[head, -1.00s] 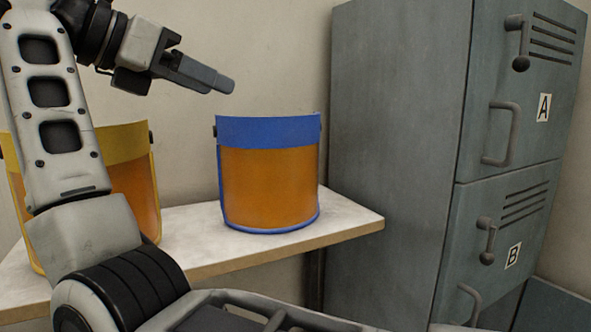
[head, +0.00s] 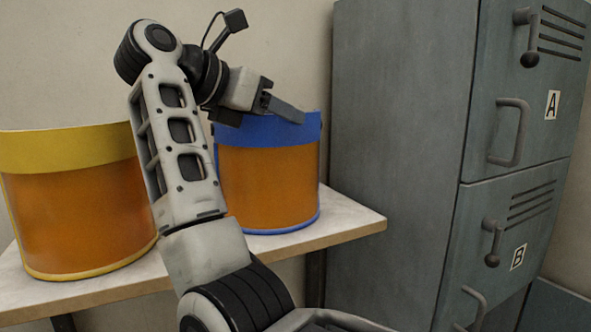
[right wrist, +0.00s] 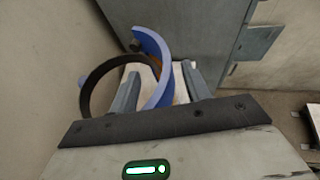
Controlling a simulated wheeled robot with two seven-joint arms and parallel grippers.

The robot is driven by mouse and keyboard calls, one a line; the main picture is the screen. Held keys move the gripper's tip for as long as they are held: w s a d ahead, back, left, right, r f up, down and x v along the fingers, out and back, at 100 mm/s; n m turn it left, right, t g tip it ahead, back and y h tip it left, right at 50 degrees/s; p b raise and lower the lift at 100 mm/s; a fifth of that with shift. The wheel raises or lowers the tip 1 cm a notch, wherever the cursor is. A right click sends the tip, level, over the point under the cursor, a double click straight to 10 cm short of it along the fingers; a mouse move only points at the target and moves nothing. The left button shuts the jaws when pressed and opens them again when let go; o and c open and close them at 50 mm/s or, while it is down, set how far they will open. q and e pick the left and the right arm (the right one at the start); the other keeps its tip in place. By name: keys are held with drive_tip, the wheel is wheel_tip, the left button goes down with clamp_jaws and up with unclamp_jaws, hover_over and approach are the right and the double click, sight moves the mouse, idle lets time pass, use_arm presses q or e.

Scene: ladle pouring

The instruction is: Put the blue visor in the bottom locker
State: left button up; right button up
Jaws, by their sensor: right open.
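The blue visor (head: 268,185), with a blue top band and an orange shield, stands upright on the shelf. My right gripper (head: 288,109) is at its top edge in the head view. In the right wrist view my right gripper (right wrist: 160,85) is open, with the visor's blue band (right wrist: 163,62) between its fingers. The dark headband (right wrist: 88,78) loops out on the left. The bottom locker (head: 505,240), marked B, appears shut. My left gripper is not in view.
A yellow visor (head: 75,205) stands at the left on the same pale shelf (head: 352,222). The upper locker (head: 530,95), marked A, appears shut. The grey locker side (head: 395,130) rises just right of the shelf's end.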

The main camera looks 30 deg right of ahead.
drive_tip(key=shift+a, duration=0.1)
drive_tip(key=c, duration=0.3)
clamp_jaws()
drive_tip(key=shift+f, duration=0.1)
